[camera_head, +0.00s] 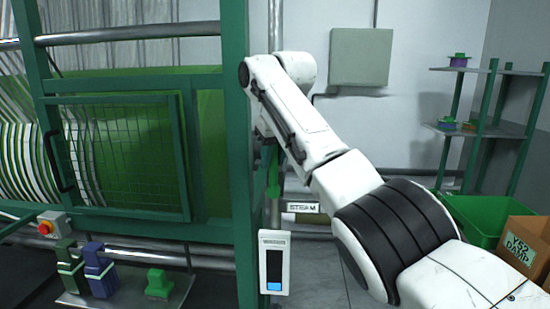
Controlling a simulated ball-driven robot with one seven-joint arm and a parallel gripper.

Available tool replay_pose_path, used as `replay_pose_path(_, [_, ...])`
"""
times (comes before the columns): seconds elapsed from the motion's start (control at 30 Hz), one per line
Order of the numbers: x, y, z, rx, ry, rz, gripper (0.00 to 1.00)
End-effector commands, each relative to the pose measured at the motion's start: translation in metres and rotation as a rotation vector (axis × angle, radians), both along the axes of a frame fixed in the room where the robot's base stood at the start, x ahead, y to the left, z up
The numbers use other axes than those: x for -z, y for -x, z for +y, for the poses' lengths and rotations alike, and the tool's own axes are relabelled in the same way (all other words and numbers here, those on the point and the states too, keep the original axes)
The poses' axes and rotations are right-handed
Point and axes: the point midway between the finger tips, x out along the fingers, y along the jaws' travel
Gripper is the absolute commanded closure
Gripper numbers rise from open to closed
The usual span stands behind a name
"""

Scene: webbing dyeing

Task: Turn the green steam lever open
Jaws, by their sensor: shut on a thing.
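The green steam lever (273,172) shows in part as an upright green piece beside the green machine frame, just left of my arm. My white arm reaches up and left across the picture and covers the space above and behind this piece. My gripper's jaws are hidden behind the arm, so their contact with the lever does not show. A white plate reading STEAM (304,208) sits below and to the right of the lever. How far the lever is turned cannot be told.
The green machine (243,200) with a mesh door (125,155) fills the left. A white display unit (274,262) is below the lever. A shelf (480,130), green bin (475,215) and cardboard box (528,250) are right.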

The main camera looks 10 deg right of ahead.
Motion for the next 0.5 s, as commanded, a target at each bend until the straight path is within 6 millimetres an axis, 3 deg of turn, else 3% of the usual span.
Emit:
replay_pose_path(0.37, [0.0003, 0.0003, 0.0025, -0.004, 0.004, 0.000, 1.00])
replay_pose_path(0.4, [0.0004, 0.0003, 0.0026, -0.004, 0.004, 0.000, 0.71])
replay_pose_path(0.5, [0.0004, 0.0003, 0.0024, -0.004, 0.004, 0.000, 0.61])
